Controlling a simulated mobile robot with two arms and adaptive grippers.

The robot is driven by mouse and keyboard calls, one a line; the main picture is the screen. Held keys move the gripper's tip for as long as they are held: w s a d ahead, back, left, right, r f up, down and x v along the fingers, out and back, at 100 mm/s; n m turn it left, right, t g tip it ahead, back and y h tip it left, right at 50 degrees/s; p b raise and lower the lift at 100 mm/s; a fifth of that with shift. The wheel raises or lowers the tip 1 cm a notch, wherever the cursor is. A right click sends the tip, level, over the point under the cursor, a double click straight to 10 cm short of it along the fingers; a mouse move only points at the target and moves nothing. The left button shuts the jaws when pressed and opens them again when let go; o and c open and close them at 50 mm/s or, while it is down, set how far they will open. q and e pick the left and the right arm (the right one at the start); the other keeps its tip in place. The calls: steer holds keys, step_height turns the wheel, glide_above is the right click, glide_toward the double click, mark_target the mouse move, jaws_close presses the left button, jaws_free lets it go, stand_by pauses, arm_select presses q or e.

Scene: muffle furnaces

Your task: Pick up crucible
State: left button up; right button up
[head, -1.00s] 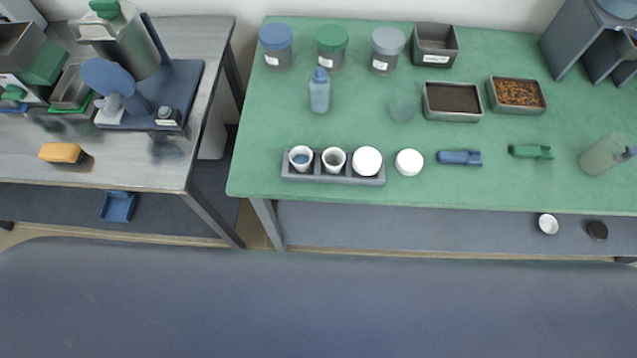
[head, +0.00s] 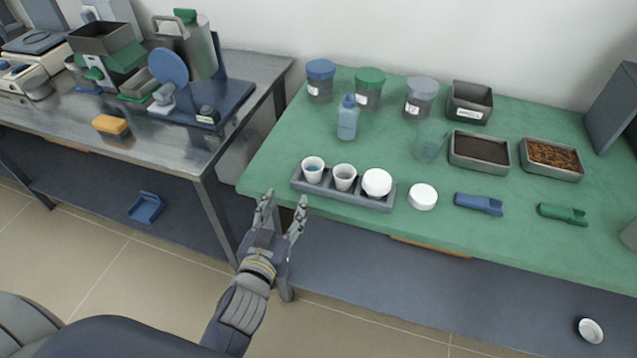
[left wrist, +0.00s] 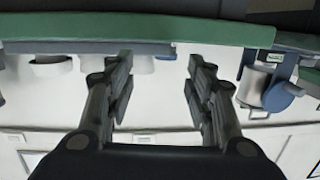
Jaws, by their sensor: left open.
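A grey rack (head: 346,194) on the green table holds three white crucibles in a row: the left crucible (head: 313,170) with something blue-grey inside, an open middle crucible (head: 344,177), and a right crucible (head: 377,183) with a white top. A white round lid or cap (head: 423,196) lies right of the rack. My left gripper (head: 283,203) is open and empty, in front of the table's edge and left of the rack, apart from it. In the left wrist view, which looks upside down, the open fingers (left wrist: 161,64) flank part of a white crucible (left wrist: 143,64) farther off.
The green table's front edge (head: 440,242) is close to my left gripper. A wash bottle (head: 347,120) and a clear beaker (head: 428,145) stand behind the rack. Blue (head: 479,204) and green (head: 563,214) scoops lie to the right. A metal bench (head: 150,135) stands left across a gap.

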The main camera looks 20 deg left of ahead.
mark_target(310, 174)
arm_select(q)
steer(key=shift+m+t+h, duration=0.4)
steer(key=shift+t+h, duration=0.3)
steer(key=shift+t, duration=0.1)
steer(key=shift+w+d+r, duration=0.25)
steer(key=shift+w+d, duration=0.2)
steer(key=shift+w, duration=1.55)
steer(key=shift+w+d+r, duration=0.3)
steer(key=shift+w+d, duration=0.1)
steer(key=shift+w, duration=1.6)
steer(key=shift+w+d+r, duration=0.25)
steer(key=shift+w+d, duration=0.2)
steer(key=shift+w, duration=1.55)
steer(key=shift+c, duration=0.4)
steer(key=c, duration=0.8)
